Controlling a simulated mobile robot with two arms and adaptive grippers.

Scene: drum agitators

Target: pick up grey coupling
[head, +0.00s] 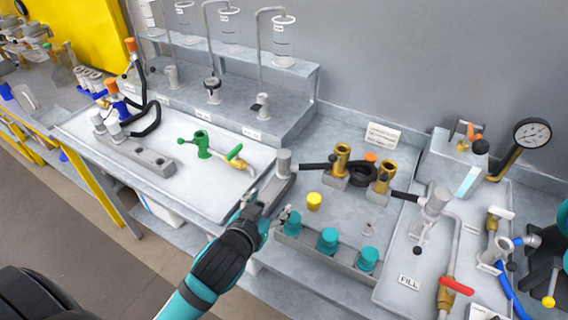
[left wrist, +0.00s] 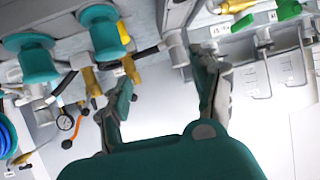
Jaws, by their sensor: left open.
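Several grey fittings show in the head view, and I cannot tell for certain which is the grey coupling. One grey cylinder (head: 284,162) stands upright at the end of a grey block, with a black hose running right from it. Others are a grey cylinder (head: 97,121) on the left rack and a larger one (head: 437,203) at the right. My left gripper (head: 271,203) is open, just in front of the first cylinder and apart from it. In the left wrist view, the open fingers (left wrist: 163,92) have nothing between them. My right gripper is not in view.
Teal caps (head: 327,241) stand on a rail right of my left gripper, with a yellow cap (head: 314,201) behind. Brass fittings (head: 342,160) hold the black hose. A green valve (head: 203,144) lies on the white tray (head: 190,195). A gauge (head: 532,134) stands at the right.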

